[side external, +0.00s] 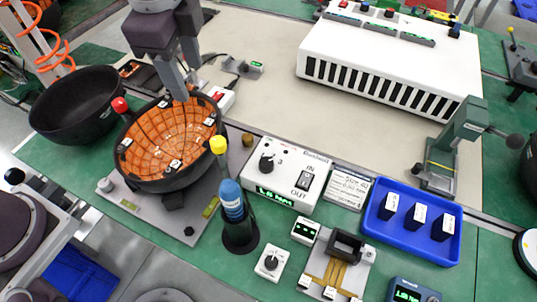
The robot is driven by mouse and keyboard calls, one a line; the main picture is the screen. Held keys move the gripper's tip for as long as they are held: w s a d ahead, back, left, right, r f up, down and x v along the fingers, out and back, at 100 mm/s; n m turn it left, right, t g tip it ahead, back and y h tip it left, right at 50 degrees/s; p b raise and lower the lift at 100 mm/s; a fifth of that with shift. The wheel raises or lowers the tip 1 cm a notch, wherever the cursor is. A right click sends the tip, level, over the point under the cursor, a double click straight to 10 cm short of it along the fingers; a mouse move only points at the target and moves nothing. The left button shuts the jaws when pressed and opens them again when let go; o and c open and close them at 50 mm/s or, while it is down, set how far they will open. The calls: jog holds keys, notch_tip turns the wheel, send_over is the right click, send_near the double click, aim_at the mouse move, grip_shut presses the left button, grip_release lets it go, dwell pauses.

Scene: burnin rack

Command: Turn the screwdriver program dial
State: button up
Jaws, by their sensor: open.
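A small white box with a black dial knob (271,262) sits on the green bench, right of the blue screwdriver (233,200) standing in a black holder (240,235). A larger white controller (290,172) behind it also has a black knob (267,163), with an IN/OUT rocker switch and a green display. I cannot tell for certain which knob belongs to the screwdriver. My gripper (186,82) is open, pointing down at the back rim of the orange-lined black bowl (148,184). It is well away from both knobs, up and left of them. Both knobs show clearly.
The bowl, with red and yellow ball-topped posts, stands left of the controller. A blue tray (374,217) with several black-and-white blocks is on the right. A gold-railed fixture (338,277) sits at the front. A white slotted rack (388,75) stands behind; the beige mat (270,90) has free room.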

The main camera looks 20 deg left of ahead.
aim_at(266, 161)
jog(key=w+d+f+m+g, duration=0.1)
jog(key=d+f+m, duration=0.1)
jog(key=d+f, duration=0.2)
jog(key=w+d+f+m, duration=0.1)
jog(key=d+f+m, duration=0.2)
jog(key=d+f, duration=0.1)
jog(key=w+d+f+m+g, duration=0.1)
jog(key=w+d+f+m, duration=0.1)
jog(key=f, duration=0.3)
jog(key=shift+w+d+f+m+g+h, duration=0.1)
jog(key=shift+d+m+g+h, duration=0.25)
jog(key=shift+d, duration=0.55)
notch_tip(266, 161, down, 8)
jog(key=shift+r, duration=0.2)
grip_shut()
